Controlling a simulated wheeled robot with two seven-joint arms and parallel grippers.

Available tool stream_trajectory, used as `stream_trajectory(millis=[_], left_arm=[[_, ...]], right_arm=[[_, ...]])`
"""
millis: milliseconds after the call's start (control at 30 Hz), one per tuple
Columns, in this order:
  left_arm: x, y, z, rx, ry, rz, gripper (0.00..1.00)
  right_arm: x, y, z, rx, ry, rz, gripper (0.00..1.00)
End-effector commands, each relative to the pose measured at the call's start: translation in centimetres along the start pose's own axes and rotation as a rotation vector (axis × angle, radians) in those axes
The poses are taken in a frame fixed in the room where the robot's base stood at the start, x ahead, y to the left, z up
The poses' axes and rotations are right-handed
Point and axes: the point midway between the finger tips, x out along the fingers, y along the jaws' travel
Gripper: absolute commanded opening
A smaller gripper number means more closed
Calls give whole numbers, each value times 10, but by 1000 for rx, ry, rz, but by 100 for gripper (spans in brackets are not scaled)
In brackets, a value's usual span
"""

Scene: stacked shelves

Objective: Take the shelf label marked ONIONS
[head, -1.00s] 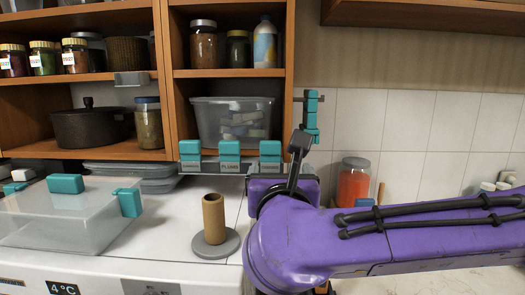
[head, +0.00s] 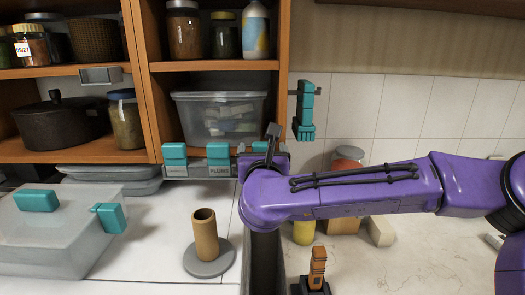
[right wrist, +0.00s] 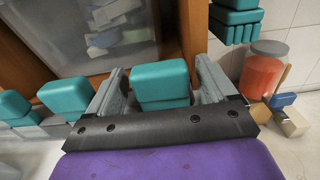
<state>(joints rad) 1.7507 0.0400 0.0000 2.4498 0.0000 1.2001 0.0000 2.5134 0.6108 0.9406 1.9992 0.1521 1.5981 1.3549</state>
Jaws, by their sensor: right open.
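Three shelf labels with teal tops and pale plates line the front edge of the lower cupboard shelf. The left label (head: 175,157) has text too small to read surely. The middle label (head: 219,156) seems to read PLUMS. The right label (head: 263,147) is mostly hidden by my right gripper (head: 264,162). In the right wrist view, my right gripper (right wrist: 160,75) is open, with its fingers on either side of a teal label top (right wrist: 160,86). That label's text is hidden. My left gripper is not in view.
A clear bin (head: 220,117) stands behind the labels. Teal pieces (head: 305,110) hang on the wall at right. A brown tube on a grey base (head: 206,240) and a clear teal-latched box (head: 45,235) stand on the counter. An orange upright item (head: 317,268) stands below my arm.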

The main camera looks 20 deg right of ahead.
Motion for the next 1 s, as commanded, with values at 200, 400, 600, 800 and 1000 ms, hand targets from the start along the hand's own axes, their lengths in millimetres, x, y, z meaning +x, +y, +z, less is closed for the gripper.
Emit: stream_trajectory(millis=[200,400,600,800,1000], left_arm=[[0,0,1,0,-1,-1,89],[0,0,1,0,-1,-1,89],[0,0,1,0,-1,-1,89],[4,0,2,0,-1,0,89],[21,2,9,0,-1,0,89]], right_arm=[[2,1,-1,0,0,1,85],[1,1,-1,0,0,1,30],[1,1,-1,0,1,1,29],[2,0,8,2,-1,-2,29],[-12,0,41,5,-6,1,29]])
